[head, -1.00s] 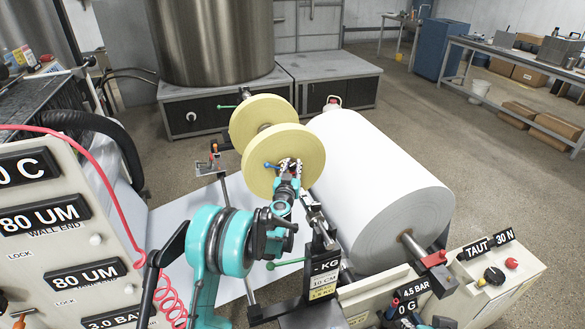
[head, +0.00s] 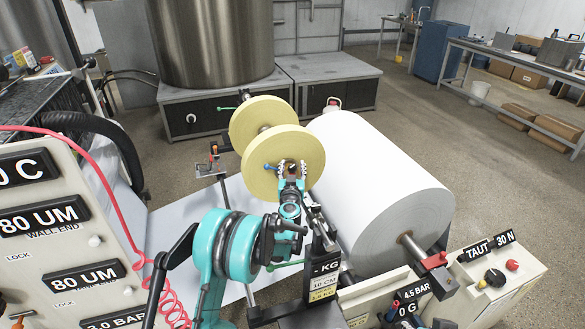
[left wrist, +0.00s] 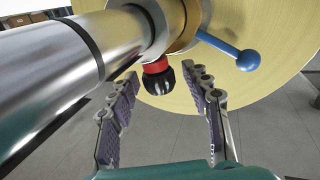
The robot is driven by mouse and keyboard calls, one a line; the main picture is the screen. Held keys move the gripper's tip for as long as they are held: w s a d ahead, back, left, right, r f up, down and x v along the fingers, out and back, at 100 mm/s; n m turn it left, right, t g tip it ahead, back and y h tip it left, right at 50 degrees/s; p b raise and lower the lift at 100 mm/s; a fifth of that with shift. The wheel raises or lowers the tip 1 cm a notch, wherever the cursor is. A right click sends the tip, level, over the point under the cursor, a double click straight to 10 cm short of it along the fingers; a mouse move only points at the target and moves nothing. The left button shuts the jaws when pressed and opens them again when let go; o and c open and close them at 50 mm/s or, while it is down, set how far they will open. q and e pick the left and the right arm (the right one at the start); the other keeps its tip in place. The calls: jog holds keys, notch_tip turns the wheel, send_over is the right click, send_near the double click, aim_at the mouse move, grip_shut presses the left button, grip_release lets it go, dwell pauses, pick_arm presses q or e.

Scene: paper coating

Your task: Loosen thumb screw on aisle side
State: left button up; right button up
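The thumb screw (left wrist: 157,77), a black knob with a red collar, sticks down from the collar on the metal shaft (left wrist: 55,80), in front of a yellow disc (left wrist: 275,85). A blue ball-ended lever (left wrist: 240,57) stands out to its right. My left gripper (left wrist: 164,95) is open, one finger on each side below the screw, with visible gaps and no clear contact. In the head view my left gripper (head: 291,170) is at the near face of the front yellow disc (head: 262,175); the screw is hard to make out there. My right gripper is not in view.
A second yellow disc (head: 250,115) sits further back on the same shaft. A large white paper roll (head: 385,190) lies close on the right. A labelled control panel (head: 60,230) and red hose (head: 105,185) are at left. A control box (head: 495,280) stands front right.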

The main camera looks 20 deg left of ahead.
pick_arm(q)
jog(key=v, duration=1.2)
